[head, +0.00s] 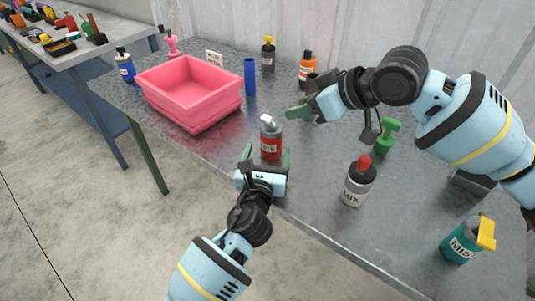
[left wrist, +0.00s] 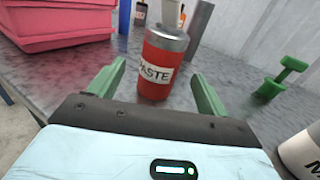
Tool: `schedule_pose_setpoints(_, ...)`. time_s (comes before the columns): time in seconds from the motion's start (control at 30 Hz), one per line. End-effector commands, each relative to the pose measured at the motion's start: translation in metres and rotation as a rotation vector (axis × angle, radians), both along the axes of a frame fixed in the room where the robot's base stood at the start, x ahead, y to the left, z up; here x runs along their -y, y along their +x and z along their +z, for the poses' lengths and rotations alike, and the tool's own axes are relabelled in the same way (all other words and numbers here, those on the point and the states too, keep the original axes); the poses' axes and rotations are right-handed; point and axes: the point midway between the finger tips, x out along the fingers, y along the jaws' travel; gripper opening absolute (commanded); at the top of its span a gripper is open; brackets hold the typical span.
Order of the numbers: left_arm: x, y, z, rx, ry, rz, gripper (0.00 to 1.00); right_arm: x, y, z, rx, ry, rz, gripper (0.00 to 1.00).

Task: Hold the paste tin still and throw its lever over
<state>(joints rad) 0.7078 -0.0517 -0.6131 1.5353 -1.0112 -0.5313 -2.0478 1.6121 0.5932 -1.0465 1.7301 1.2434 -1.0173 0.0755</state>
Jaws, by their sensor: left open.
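The paste tin (head: 270,140) is a red can with a grey top, a white label and a pale lever (head: 267,120) on top. It stands upright near the table's front edge. In the left wrist view the tin (left wrist: 158,62) stands just ahead of my left gripper, its lever cut off by the top edge. My left gripper (head: 267,154) is open, its green fingers to either side of the tin's near face, with gaps showing on both sides. My right gripper (head: 298,109) is above the table, behind and right of the tin. Its finger opening is not clear.
A pink bin (head: 190,112) stands left of the tin, with a blue cylinder (head: 249,77) beside it. A MIX bottle (head: 357,185), a green object (head: 387,135) and a teal tin (head: 465,243) stand to the right. Other bottles stand at the back.

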Motion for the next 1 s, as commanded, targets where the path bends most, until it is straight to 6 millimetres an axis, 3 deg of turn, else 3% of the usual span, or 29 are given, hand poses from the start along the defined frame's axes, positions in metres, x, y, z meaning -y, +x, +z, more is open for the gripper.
schedule_pose_setpoints(0.27, 0.002, 0.004, -0.001, 0.002, 0.011, -0.003, 0.77, 0.000, 0.000, 0.000, 0.000, 0.000, 0.000, 0.36)
schedule_pose_setpoints(0.7, 0.010, 0.055, 0.000, 0.000, 0.008, -0.002, 0.77, 0.000, 0.000, 0.000, 0.000, 0.000, 0.000, 0.36)
schedule_pose_setpoints(1.0, 0.013, 0.075, 0.000, 0.001, 0.008, -0.002, 0.77, 0.000, 0.000, 0.000, 0.000, 0.000, 0.000, 0.36)
